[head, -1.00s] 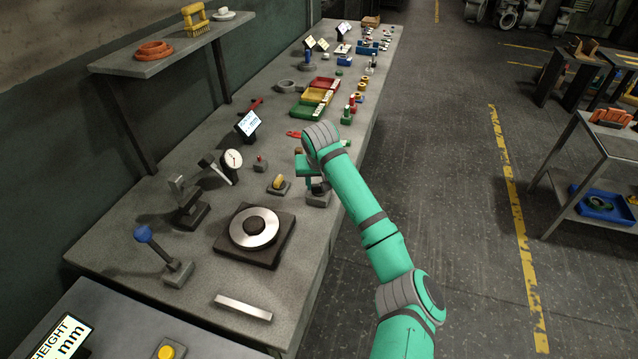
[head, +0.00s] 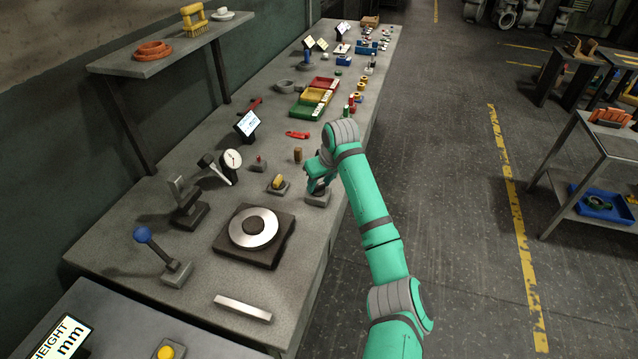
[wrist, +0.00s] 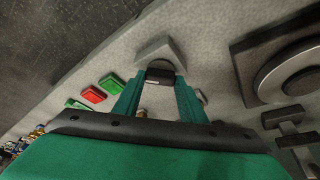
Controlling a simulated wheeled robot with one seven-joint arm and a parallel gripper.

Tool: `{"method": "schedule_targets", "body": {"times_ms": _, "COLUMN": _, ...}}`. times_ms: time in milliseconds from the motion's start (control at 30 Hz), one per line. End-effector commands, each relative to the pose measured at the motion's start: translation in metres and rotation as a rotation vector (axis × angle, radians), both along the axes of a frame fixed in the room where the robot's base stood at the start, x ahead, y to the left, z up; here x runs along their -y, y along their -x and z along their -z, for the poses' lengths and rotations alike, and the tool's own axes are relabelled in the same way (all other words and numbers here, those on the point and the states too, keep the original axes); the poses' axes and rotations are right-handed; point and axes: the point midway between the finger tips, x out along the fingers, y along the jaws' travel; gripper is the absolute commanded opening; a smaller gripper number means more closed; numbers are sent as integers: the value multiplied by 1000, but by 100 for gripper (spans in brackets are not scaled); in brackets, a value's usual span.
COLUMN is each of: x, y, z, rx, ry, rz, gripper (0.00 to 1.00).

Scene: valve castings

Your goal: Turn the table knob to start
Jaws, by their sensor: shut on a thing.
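The table knob is a small dark block (wrist: 161,76) on a grey base (wrist: 162,50) in the wrist view. In the head view its grey base (head: 318,199) sits near the right edge of the bench, and the knob is mostly covered by my gripper. My gripper (head: 319,184) reaches down onto it from above. In the wrist view the two green fingers of my gripper (wrist: 160,88) are closed on the sides of the knob. The knob's dial marking cannot be read.
A turntable with a silver disc (head: 254,229) stands nearer on the bench (head: 130,238). A yellow button on a block (head: 278,184), a dial gauge (head: 231,161) and a small screen (head: 246,124) lie to the left. A brown cylinder (head: 298,155) stands just behind.

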Motion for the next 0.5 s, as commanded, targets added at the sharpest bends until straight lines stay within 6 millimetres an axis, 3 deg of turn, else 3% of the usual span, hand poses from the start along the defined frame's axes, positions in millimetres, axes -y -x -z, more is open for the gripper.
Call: {"method": "schedule_targets", "body": {"times_ms": 500, "x": 3, "y": -3, "z": -1, "rx": -1, "ry": -1, "rz": -468, "gripper": 15}}
